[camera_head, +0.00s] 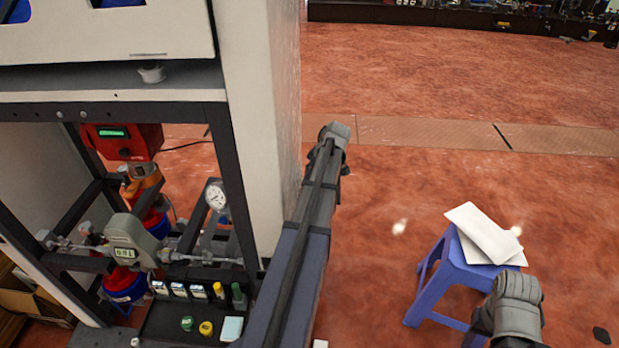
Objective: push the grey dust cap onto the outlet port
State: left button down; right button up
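A small grey cap-like piece (152,73) sits on the grey ledge under the white cabinet panel at upper left. It may be the dust cap, but I cannot tell for sure. I cannot make out the outlet port with certainty. My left arm rises through the middle of the view, right of the cabinet, and ends in a grey joint. My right arm shows only as a grey rounded joint at lower right. I see no fingertips of either gripper.
A dark frame holds a grey meter (128,240), a red display unit (122,139) and a round gauge (216,196). A black tray (160,325) below holds small bottles. A blue stool (432,292) with white sheets stands right. Open red floor lies beyond.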

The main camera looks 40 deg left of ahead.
pick_arm(q)
jog(key=shift+f+b, duration=1.1)
jog(key=shift+f, duration=0.05)
dwell(0.3)
jog(key=shift+c, duration=1.8)
grip_release()
jog(key=shift+o, duration=0.3)
jog(key=shift+o, duration=1)
jog(key=shift+s+r, duration=0.1)
jog(key=shift+a+r+p, duration=0.15)
jog(key=shift+r+p, duration=2.85)
jog(key=shift+p, duration=0.1)
